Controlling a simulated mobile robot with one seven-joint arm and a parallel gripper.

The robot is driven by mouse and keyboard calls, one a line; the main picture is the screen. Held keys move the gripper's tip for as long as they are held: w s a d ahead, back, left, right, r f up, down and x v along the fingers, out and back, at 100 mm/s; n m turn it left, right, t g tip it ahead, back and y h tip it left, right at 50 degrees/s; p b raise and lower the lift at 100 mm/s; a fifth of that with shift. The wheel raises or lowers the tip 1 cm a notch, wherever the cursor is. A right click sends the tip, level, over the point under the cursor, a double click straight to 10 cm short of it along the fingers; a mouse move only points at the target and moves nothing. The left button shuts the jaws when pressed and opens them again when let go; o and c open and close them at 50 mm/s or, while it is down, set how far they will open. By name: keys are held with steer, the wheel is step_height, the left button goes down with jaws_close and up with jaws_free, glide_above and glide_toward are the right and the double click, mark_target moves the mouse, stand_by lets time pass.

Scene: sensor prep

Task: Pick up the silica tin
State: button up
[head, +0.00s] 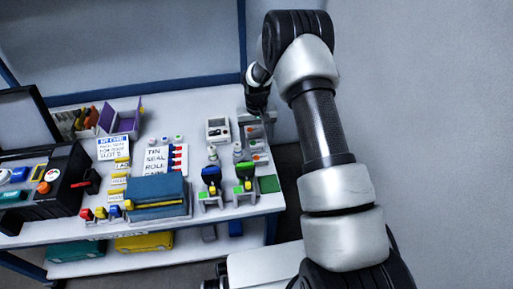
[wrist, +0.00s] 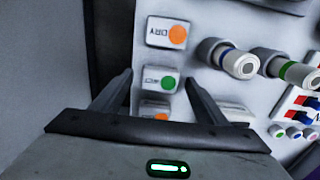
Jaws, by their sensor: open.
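Several small white tins with coloured dots stand in a row at the table's right end. In the wrist view one reads "DRY" with an orange dot (wrist: 160,33), one has a green dot (wrist: 157,80), and one has an orange dot (wrist: 155,110) and is partly hidden. I cannot read "silica" on any of them. My gripper (wrist: 159,76) is open and empty. In the picture, the green-dot tin lies between its fingertips; I cannot tell the height gap. In the head view my gripper (head: 264,114) is above the row's far end, where a tin (head: 258,145) shows.
Capped white cylinders with a blue band (wrist: 238,63) and a green band (wrist: 298,73) stand right of the tins in the wrist view. In the head view, blue (head: 211,176) and green (head: 245,172) topped devices, a blue box (head: 155,190) and a green pad (head: 269,184) crowd the table (head: 190,110).

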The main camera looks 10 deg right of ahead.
steer(key=shift+f, duration=0.5)
steer(key=c, duration=1.1)
steer(key=shift+r, duration=0.1)
